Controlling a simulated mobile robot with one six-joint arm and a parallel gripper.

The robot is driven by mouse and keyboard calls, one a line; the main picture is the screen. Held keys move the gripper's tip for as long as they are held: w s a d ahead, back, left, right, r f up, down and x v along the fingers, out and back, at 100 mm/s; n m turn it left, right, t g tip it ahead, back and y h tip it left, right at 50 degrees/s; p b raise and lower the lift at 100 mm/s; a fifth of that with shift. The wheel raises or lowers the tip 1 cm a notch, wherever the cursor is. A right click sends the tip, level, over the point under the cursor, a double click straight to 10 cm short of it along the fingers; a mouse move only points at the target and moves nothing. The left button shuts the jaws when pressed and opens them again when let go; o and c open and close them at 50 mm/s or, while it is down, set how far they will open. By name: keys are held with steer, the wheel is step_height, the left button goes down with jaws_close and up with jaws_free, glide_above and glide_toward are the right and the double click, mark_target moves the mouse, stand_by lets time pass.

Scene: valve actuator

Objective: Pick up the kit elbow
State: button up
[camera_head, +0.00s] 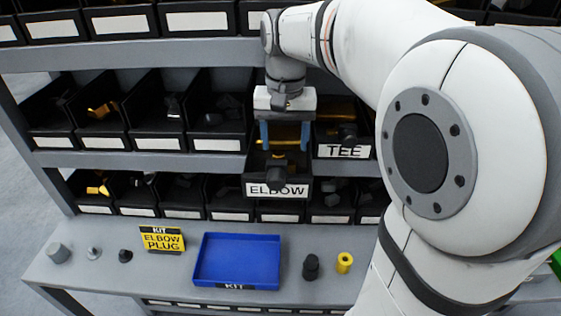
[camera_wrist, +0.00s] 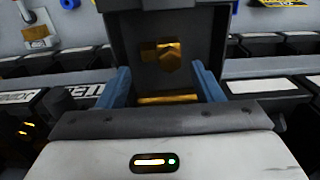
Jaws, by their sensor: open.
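The bin labelled ELBOW (camera_head: 278,190) sticks out from the middle shelf in the head view. Inside it are a dark fitting near the front and a yellow, brass-coloured piece behind. My gripper (camera_head: 284,135) points down over this bin, with its blue fingers apart and nothing clearly held. In the wrist view my gripper (camera_wrist: 165,88) is open, with a dark bin (camera_wrist: 213,20) beyond it. A brass-coloured fitting (camera_wrist: 168,54) and a brass strip (camera_wrist: 168,99) show in the gap between the fingers. I cannot tell whether either finger touches a part.
The TEE bin (camera_head: 344,152) stands close to the right. On the bench are a blue kit tray (camera_head: 237,281), a yellow ELBOW PLUG card (camera_head: 162,239), a dark fitting (camera_head: 310,268) and a yellow ring-like part (camera_head: 344,263). Shelves of bins surround my gripper.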

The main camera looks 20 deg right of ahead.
mark_target(284, 157)
step_height(284, 157, down, 5)
steer(key=shift+a+r+p, duration=0.1)
steer(key=shift+p, duration=0.3)
steer(key=c, duration=0.8)
steer(key=shift+c, duration=0.2)
